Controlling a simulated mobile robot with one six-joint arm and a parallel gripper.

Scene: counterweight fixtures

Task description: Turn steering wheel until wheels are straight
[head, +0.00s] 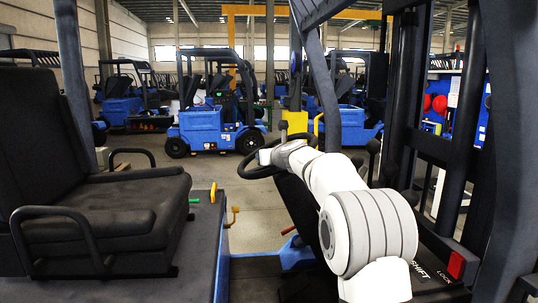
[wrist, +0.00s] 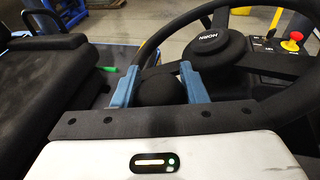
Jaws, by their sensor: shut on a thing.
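The black steering wheel (head: 249,168) sits at the middle of the head view, partly hidden behind my white arm. In the wrist view its hub marked HORN (wrist: 209,37) and dark rim fill the upper right. A rounded black knob (wrist: 160,91) at the near left part of the wheel lies between the two blue fingers of my gripper (wrist: 158,80). The gripper is shut on this knob, and it also shows over the wheel in the head view (head: 276,156). The forklift's own steered wheels are not in view.
A black seat with armrests (head: 110,207) stands left of the wheel. Levers with yellow handles (head: 213,192) are beside the seat. A red button (wrist: 292,39) is right of the hub. The dark mast (head: 455,140) stands at right. Blue forklifts (head: 215,115) are parked behind.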

